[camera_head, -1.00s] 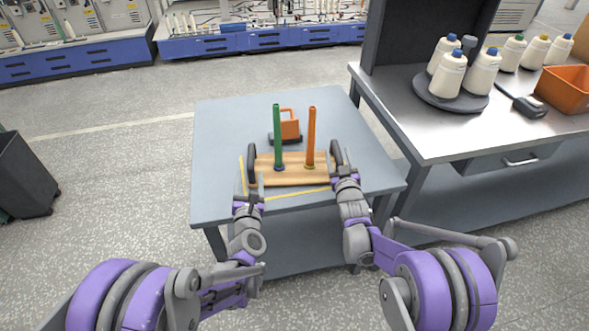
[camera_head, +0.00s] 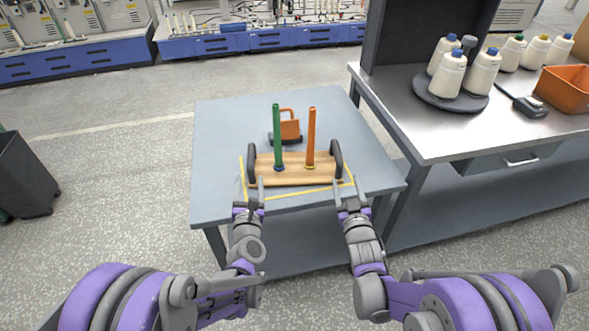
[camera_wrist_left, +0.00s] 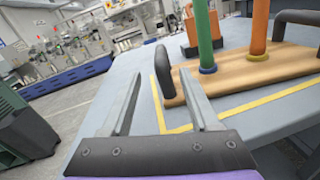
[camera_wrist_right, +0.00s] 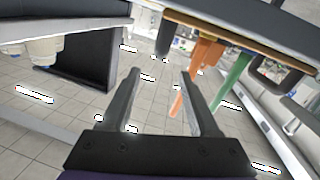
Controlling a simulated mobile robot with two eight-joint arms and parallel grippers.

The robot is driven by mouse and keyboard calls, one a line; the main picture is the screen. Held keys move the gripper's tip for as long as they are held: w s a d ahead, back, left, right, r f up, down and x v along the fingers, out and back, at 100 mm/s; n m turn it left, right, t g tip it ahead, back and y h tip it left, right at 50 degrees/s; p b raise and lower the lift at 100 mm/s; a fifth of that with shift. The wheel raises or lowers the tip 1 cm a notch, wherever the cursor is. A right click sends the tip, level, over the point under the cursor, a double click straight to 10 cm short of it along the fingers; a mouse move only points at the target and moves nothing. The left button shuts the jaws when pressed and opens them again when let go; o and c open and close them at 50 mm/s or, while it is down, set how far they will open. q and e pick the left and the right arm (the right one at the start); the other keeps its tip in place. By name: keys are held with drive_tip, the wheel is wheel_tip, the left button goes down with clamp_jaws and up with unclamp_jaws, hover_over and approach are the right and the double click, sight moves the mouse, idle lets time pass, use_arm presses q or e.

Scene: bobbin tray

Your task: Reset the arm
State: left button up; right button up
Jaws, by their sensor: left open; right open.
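A wooden tray (camera_head: 297,178) with black handles at both ends rests on the grey table inside a yellow taped outline. A green bobbin (camera_head: 277,135) and an orange bobbin (camera_head: 311,138) stand upright on it. My left gripper (camera_head: 256,188) is open and empty at the tray's near left, apart from the left handle (camera_wrist_left: 165,72). My right gripper (camera_head: 348,190) is open and empty at the near right, just off the tray. In the right wrist view the picture is upside down, with the tray (camera_wrist_right: 225,32) beyond the open fingers (camera_wrist_right: 160,80).
An orange-handled object (camera_head: 289,128) stands behind the tray. The table's left part (camera_head: 215,150) is clear. A dark bin (camera_head: 25,175) stands far left.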

idle(0.5)
